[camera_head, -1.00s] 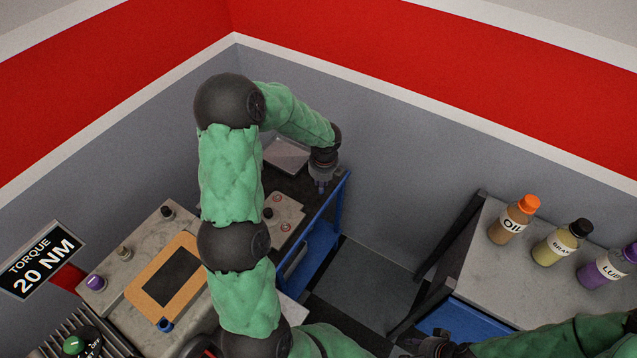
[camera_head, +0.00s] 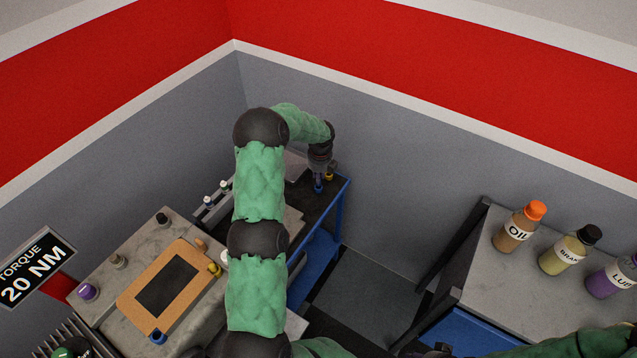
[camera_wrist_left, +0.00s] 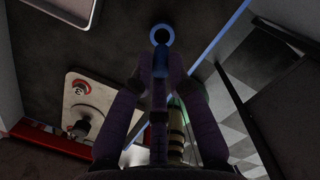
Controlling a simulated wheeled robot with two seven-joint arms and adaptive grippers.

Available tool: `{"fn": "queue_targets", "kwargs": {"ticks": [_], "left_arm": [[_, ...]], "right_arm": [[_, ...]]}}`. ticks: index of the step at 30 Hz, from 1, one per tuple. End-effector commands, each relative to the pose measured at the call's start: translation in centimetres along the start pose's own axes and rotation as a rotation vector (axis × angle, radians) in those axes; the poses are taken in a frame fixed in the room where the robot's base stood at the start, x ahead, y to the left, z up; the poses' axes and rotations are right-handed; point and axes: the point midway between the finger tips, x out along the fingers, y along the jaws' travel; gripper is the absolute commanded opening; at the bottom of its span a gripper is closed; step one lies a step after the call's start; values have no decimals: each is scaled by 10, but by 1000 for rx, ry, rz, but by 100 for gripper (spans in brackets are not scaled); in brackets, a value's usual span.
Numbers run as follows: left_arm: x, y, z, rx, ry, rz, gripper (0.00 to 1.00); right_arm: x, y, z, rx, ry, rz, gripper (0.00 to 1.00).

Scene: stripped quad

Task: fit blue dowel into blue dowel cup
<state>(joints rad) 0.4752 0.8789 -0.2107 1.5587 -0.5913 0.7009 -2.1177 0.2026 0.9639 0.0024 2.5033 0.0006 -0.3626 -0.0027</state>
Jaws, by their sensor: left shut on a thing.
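My left gripper (camera_head: 318,182) points down over the far right part of the dark bench top (camera_head: 326,201). It is shut on the blue dowel (camera_wrist_left: 160,57), which shows as a blue piece between the fingers in the left wrist view. A blue ring with a dark hole, seemingly the blue dowel cup (camera_wrist_left: 162,34), lies just beyond the dowel in that view. I cannot tell whether the dowel touches the cup. My right gripper (camera_head: 437,352) is a dark shape at the bottom edge, mostly cut off.
The grey bench at right carries oil (camera_head: 519,227), brake (camera_head: 568,250) and lube (camera_head: 611,276) bottles.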

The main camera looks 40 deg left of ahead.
Motion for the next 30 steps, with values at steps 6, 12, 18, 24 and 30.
{"fn": "queue_targets", "kwargs": {"ticks": [6,12,18,24,30], "left_arm": [[9,-2,5,-2,0,0,0],[35,-3,4,0,1,0,0],[43,-3,4,-1,-2,-2,0],[44,-3,3,-1,-1,-1,0],[46,-3,3,-1,0,-1,41]], "right_arm": [[2,1,0,0,0,0,40],[12,4,0,0,0,0,40],[14,5,0,0,0,0,40],[14,5,-1,0,0,0,40],[14,5,-1,0,0,0,40]]}}
